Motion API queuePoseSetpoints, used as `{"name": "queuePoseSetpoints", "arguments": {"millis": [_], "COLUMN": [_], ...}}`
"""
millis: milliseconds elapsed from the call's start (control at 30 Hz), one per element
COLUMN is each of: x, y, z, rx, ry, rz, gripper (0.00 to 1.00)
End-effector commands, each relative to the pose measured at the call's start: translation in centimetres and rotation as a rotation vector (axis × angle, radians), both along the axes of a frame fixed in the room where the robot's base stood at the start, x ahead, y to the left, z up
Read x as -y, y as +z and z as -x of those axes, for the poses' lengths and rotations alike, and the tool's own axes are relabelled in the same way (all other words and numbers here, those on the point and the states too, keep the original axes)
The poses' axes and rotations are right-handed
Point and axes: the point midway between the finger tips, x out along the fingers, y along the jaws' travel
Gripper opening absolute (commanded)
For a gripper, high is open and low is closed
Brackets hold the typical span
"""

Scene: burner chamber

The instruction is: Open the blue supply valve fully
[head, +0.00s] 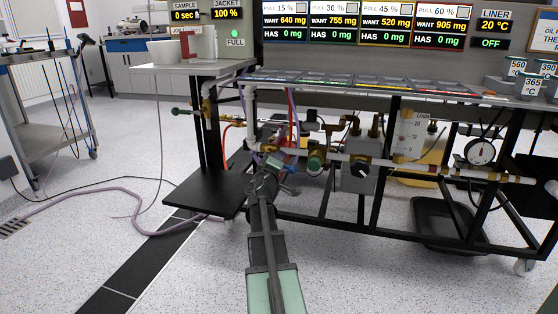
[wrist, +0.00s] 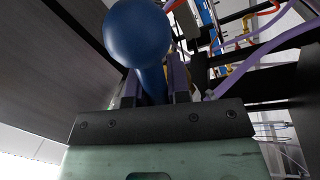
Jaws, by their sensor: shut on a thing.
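The blue supply valve's handle shows in the wrist view as a blue ball knob (wrist: 138,32) on a blue stem. My gripper (wrist: 155,85) is shut around the stem just below the ball. In the head view my gripper (head: 279,162) reaches in low at the front of the bench, among the pipework left of a green round knob (head: 315,161). The blue handle is hard to make out there, and the valve body is mostly hidden behind my gripper.
Right of the green knob are a grey box with a black knob (head: 360,170) and a round gauge (head: 480,151). Purple hoses (wrist: 265,55) run close on the right in the wrist view. A black platform (head: 195,193) lies left of my arm, with open floor in front.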

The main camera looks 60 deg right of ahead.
Motion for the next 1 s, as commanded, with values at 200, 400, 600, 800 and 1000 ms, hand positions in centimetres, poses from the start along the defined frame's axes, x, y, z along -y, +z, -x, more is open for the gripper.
{"name": "queuePoseSetpoints", "arguments": {"millis": [200, 400, 600, 800, 1000], "x": [0.0, 0.0, 0.0, -1.0, -5.6], "y": [0.0, 0.0, 0.0, -0.3, -1.3], "z": [0.0, 0.0, 0.0, 0.3, 1.6], "rx": [0.0, 0.001, 0.002, 0.002, 0.001], "ry": [0.001, 0.0, 0.0, 0.0, 0.003], "rz": [0.0, 0.0, -0.001, -0.001, -0.001], "gripper": [0.0, 0.39, 0.43, 0.43, 0.43]}}
